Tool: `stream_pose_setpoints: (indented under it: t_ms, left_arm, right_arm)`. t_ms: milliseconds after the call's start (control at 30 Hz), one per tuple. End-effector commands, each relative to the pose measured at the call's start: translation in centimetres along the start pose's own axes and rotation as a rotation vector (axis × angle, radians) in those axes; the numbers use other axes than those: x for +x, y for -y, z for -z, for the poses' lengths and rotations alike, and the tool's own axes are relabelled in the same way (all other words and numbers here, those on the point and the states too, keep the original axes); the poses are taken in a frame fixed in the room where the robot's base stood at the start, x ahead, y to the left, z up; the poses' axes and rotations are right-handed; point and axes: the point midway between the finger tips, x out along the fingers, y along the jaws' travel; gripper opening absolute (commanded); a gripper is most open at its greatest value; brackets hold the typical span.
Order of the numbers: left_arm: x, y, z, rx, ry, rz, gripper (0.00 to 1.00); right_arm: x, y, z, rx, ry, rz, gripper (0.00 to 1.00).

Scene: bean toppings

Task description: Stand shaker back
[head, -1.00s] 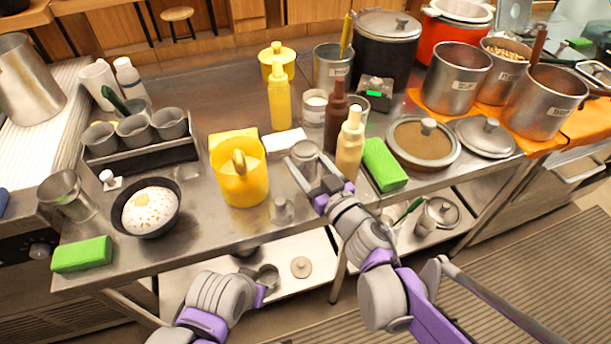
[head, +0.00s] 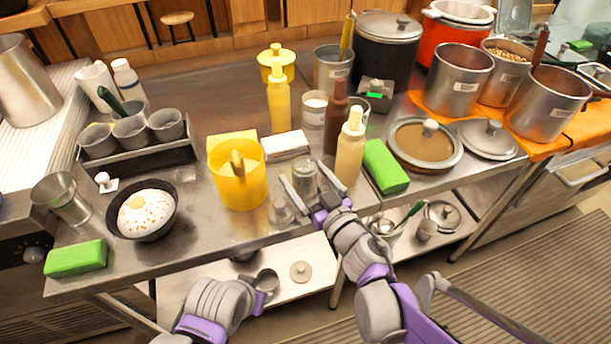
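The shaker (head: 304,178) is a small grey metal cylinder, upright at the front of the steel counter, left of the cream bottle. My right gripper (head: 306,188) reaches in from the front with one finger on each side of it, and looks shut on it. Whether its base touches the counter is hard to tell. A smaller clear shaker-like jar (head: 281,213) stands just to its left, near the front edge. My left gripper (head: 262,296) is low in front of the counter, over the lower shelf; its fingers are not clear.
A yellow pitcher (head: 238,185) stands left of the shaker, and a white block (head: 285,146) lies behind it. A cream bottle (head: 350,150), a brown bottle (head: 336,115) and a green sponge (head: 385,166) are to the right.

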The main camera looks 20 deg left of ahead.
Motion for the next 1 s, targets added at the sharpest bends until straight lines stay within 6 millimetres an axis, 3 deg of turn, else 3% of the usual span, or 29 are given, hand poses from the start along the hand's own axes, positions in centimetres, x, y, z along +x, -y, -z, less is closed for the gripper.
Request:
stream_pose_setpoints:
  t_ms: [300,800,1000]
  left_arm:
    - [-0.4,0.0,0.1,0.0,-0.001,0.0,0.5]
    - [-1.1,0.0,0.4,0.0,-0.004,0.0,0.5]
    - [-1.2,0.0,0.5,0.0,-0.005,0.0,0.5]
  right_arm:
    - [-0.4,0.0,0.4,0.0,0.0,-0.001,0.98]
    - [-10.1,-0.1,0.3,0.0,0.0,-0.003,0.98]
    - [-11.8,0.0,0.3,0.0,0.0,-0.001,0.98]
